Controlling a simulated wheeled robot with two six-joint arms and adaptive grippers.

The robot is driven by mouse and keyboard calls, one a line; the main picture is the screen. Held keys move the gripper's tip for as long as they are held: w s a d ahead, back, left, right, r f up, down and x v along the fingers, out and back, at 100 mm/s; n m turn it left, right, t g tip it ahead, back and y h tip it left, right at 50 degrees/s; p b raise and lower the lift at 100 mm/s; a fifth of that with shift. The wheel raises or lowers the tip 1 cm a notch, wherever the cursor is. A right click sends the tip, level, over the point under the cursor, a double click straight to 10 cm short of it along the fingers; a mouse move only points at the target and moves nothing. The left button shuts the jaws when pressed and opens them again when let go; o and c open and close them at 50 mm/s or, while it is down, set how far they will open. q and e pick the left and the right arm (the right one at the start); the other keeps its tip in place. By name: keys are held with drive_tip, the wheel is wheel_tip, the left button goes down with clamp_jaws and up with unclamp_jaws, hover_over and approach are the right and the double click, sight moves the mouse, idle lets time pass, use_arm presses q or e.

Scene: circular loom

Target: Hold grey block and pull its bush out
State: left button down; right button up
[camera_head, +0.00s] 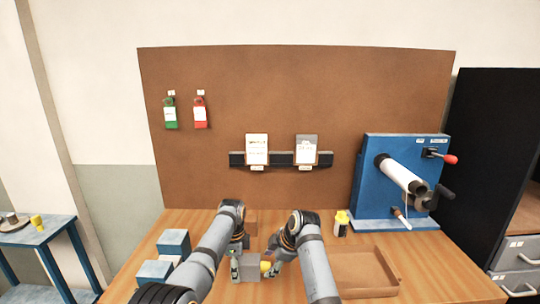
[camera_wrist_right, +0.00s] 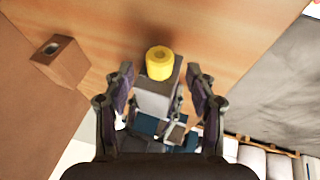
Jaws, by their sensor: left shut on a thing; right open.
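The grey block (camera_head: 250,267) is above or on the table front, with the yellow bush (camera_head: 266,266) on its right side. My left gripper (camera_head: 237,262) is shut on the block from the left. My right gripper (camera_head: 271,262) is open at the bush side. In the right wrist view the yellow bush (camera_wrist_right: 159,64) sticks out of the end of the grey block (camera_wrist_right: 155,100), between the spread fingers of my right gripper (camera_wrist_right: 160,78). A gap shows on each side of the bush. How deep the bush sits in the block is hidden.
A brown block with a hole (camera_wrist_right: 62,62) stands close by on the wooden table (camera_head: 440,270). A shallow brown tray (camera_head: 395,275) lies right of my right arm. A yellow-topped bottle (camera_head: 341,225), a blue machine (camera_head: 375,170) and blue-white blocks (camera_head: 174,241) stand around.

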drive_tip(key=shift+x, duration=1.15)
clamp_jaws()
